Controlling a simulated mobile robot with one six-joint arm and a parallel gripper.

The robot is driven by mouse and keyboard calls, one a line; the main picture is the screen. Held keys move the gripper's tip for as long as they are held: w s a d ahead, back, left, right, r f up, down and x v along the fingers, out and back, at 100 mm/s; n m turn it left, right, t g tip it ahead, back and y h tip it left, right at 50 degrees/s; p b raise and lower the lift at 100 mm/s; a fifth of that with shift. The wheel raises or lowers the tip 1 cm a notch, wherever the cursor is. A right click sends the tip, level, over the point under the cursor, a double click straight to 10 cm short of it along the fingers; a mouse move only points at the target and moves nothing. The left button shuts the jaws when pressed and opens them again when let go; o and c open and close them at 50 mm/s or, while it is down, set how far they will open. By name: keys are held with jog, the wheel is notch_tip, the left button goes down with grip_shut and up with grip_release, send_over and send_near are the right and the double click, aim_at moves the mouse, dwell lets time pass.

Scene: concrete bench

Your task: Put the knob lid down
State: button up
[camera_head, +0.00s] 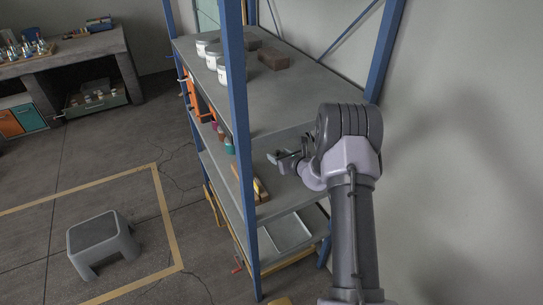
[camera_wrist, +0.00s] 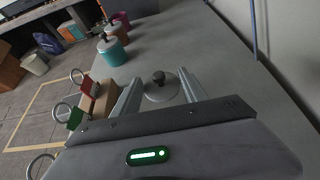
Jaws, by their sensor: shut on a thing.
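The knob lid (camera_wrist: 161,92) is a grey round disc with a dark knob, in the upper middle of the wrist view. My gripper (camera_wrist: 160,84) is shut on it, with one finger on each side. I cannot tell whether the lid touches the grey shelf or hangs just above it. In the head view my gripper (camera_head: 281,158) reaches in over the middle shelf of the blue-posted rack; the lid cannot be made out clearly there.
A wooden rack with ringed tags (camera_wrist: 97,104) is left of my gripper. A blue post (camera_head: 239,130) stands beside the arm. Shelf right of the lid is clear.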

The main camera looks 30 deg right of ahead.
aim_at(274, 154)
jog(key=w, duration=0.4)
jog(key=shift+w+a+f+b, duration=0.1)
jog(key=shift+b, duration=0.25)
jog(key=shift+w+f, duration=0.2)
jog(key=shift+w, duration=0.05)
jog(key=shift+f+b, duration=1)
jog(key=shift+f, duration=0.45)
jog(key=shift+f+b, duration=0.45)
jog(key=o, duration=1.4)
jog(key=shift+o, duration=0.2)
